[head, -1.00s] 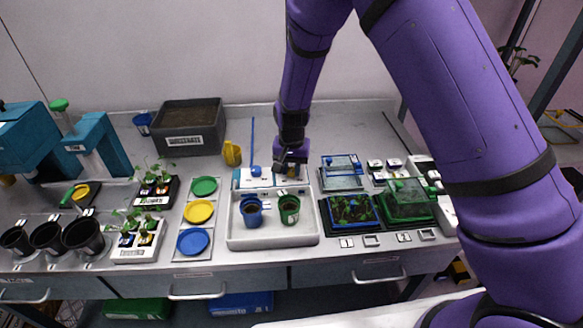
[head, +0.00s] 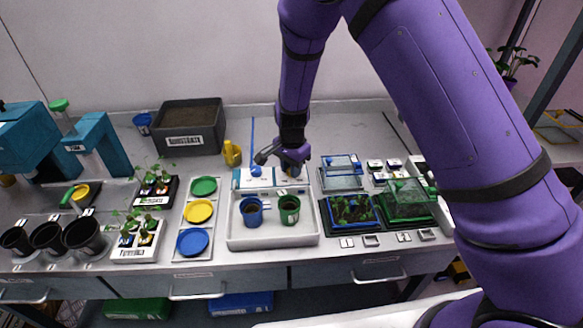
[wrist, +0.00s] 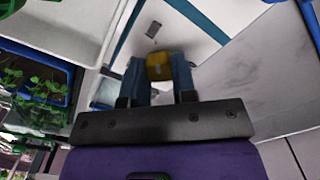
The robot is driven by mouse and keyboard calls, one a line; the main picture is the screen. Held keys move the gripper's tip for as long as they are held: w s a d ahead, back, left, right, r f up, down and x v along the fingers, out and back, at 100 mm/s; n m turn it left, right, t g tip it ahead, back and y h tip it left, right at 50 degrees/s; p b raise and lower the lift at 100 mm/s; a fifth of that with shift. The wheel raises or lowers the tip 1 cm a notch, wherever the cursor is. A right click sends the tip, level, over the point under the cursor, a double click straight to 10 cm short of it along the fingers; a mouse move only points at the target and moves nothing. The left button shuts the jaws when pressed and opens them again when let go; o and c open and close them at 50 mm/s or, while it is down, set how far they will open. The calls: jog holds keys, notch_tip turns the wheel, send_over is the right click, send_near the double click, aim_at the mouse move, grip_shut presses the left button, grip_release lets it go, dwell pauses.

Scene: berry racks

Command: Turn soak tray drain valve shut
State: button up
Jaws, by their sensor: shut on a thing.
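The white soak tray (head: 272,241) stands at the middle of the bench with a blue pot (head: 252,211) and a green pot (head: 289,209) in it. A white and blue panel (head: 244,180) is at its back edge, with a blue knob (head: 256,171) on the left. My gripper (head: 291,172) points down at the right end of this panel. In the wrist view, my gripper's blue fingers (wrist: 159,72) are shut on a yellow valve handle (wrist: 158,66). The head view mostly hides the handle behind my gripper.
A yellow watering can (head: 232,153) and grey substrate bin (head: 190,127) stand behind, to the left. Coloured dishes (head: 200,211) lie left of the tray. A blue seedling tray (head: 350,211) and green covered tray (head: 407,201) stand close on the right.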

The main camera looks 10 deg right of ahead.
dwell(0.3)
jog(key=o, duration=0.9)
jog(key=shift+r, duration=5.45)
